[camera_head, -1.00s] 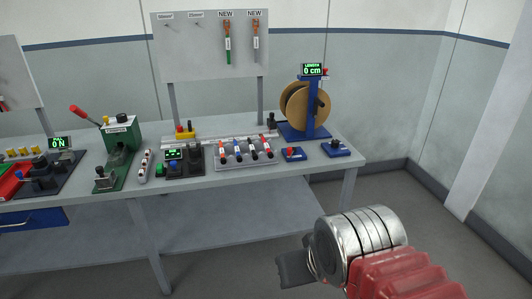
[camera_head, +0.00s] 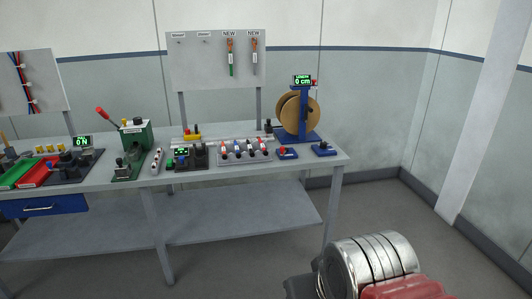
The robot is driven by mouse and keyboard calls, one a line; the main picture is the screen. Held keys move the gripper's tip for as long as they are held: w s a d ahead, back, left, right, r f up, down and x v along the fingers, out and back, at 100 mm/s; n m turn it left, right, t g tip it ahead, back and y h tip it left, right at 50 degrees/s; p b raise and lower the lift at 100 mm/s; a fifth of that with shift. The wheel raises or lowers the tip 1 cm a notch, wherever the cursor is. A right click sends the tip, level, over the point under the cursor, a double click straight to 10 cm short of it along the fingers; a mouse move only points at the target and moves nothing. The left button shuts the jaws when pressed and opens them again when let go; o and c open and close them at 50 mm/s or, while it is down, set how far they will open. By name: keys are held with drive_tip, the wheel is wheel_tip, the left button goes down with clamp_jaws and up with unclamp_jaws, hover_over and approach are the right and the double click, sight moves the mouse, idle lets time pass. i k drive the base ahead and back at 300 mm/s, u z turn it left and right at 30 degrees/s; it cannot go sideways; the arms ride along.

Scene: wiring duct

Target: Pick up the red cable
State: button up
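A bundle of thin red, blue and dark cables (camera_head: 23,80) is fixed with white clips to the board at the far left. Two cables labelled NEW hang on the middle board: a green one (camera_head: 230,58) and a greyish one (camera_head: 254,58); both have copper-coloured upper ends. I cannot tell which is the red cable of the task. My gripper (camera_head: 299,287) is a dark shape at the bottom edge, partly cut off, far in front of the bench and away from all cables. Its fingers are too hidden to judge.
The grey bench (camera_head: 215,176) carries a green press with a red lever (camera_head: 130,140), a rack of small coloured items (camera_head: 245,155), a cable reel on a blue stand (camera_head: 297,115) reading 0 cm, and red and green trays (camera_head: 40,172). The floor right of the bench is clear.

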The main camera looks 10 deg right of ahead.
sight(265, 152)
drive_tip(key=k, duration=0.35)
drive_tip(key=z, duration=0.45)
drive_tip(key=i, duration=2.5)
drive_tip(key=u, duration=1.15)
drive_tip(key=i, duration=0.65)
drive_tip(key=u, duration=0.45)
